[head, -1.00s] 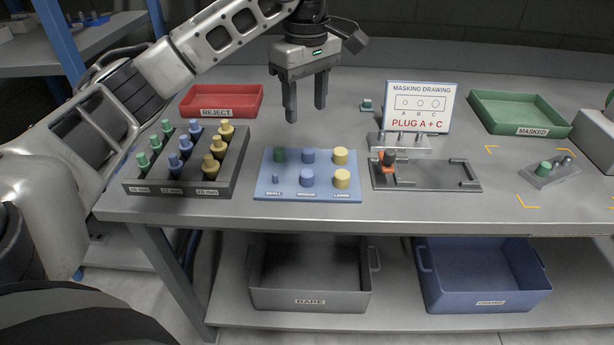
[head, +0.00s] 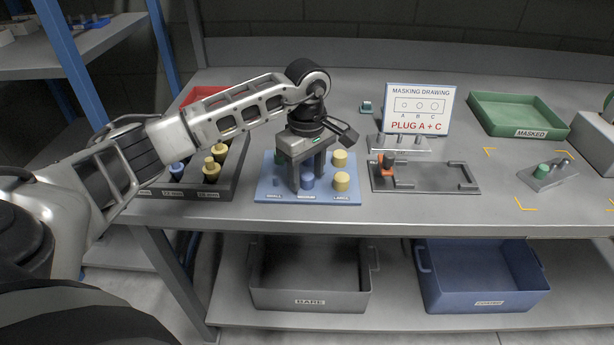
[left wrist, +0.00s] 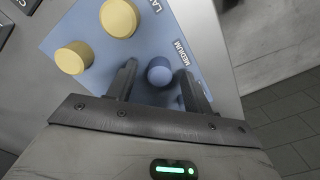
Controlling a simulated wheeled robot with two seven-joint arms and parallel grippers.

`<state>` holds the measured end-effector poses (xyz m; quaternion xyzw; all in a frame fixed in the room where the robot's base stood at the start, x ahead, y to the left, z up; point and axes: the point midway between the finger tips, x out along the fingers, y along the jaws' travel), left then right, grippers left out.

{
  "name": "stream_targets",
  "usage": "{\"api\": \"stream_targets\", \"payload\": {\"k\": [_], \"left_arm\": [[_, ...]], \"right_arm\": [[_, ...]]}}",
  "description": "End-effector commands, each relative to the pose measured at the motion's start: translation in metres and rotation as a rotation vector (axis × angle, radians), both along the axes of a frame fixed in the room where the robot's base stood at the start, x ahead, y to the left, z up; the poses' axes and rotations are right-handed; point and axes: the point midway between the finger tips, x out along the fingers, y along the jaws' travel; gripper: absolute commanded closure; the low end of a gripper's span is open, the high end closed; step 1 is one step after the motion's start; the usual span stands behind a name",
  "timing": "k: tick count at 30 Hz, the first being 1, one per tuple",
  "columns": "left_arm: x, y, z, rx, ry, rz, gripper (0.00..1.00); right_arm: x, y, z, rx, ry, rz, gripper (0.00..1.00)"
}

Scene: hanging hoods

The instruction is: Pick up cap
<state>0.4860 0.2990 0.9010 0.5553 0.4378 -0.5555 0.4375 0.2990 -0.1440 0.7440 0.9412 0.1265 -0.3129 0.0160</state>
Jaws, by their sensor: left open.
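The blue tray (head: 264,197) bears several caps by size. A blue cap (head: 307,182) stands in its front row by the MEDIUM label; it also shows in the left wrist view (left wrist: 159,71). My left gripper (head: 306,184) points down over the tray. It is open, its fingers on either side of this blue cap, with a gap showing around it in the left wrist view. Two yellow caps (head: 341,181) stand at the tray's right. The rear blue cap seen earlier is hidden behind the gripper. My right gripper is not in view.
A dark rack (head: 232,182) of pegs stands left, partly behind my arm. Right of the tray are a grey fixture (head: 425,180) with an orange clamp and the masking drawing sign (head: 417,108). A green MASKED tray (head: 518,112) stands at the back right.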

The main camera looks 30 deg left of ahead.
Motion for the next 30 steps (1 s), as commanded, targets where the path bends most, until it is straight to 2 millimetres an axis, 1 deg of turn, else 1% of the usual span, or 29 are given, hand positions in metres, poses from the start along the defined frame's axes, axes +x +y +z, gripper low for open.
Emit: {"api": "stream_targets", "payload": {"k": [2,7,8,9,11,12,13,23,26,30], "left_arm": [[0.0,0.0,-0.003,0.0,0.0,0.0,0.49],[0.0,0.0,-0.003,0.0,-0.001,0.0,0.49],[0.0,0.0,-0.003,0.0,-0.001,0.0,0.52],[0.0,0.0,-0.003,0.0,-0.001,0.0,0.63],[0.0,0.0,-0.003,0.0,-0.001,0.0,0.8],[0.0,0.0,-0.003,0.0,0.0,0.0,0.91],[0.0,0.0,-0.003,0.0,0.0,0.0,0.96],[0.0,0.0,-0.002,0.0,-0.001,0.001,0.96],[0.001,0.0,0.003,-0.001,-0.003,0.0,0.96],[0.001,0.001,0.019,0.001,-0.006,0.001,0.96]], "right_arm": [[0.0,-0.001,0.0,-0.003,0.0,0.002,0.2],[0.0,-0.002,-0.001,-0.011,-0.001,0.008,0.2],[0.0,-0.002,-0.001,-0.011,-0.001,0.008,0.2],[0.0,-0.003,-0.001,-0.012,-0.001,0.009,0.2],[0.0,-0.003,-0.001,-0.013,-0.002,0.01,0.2],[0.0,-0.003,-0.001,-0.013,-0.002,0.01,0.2],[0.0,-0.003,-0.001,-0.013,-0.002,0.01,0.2],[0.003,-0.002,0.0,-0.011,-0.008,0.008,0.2],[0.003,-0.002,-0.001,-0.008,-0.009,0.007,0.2],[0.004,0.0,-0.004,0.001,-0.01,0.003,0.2]]}}
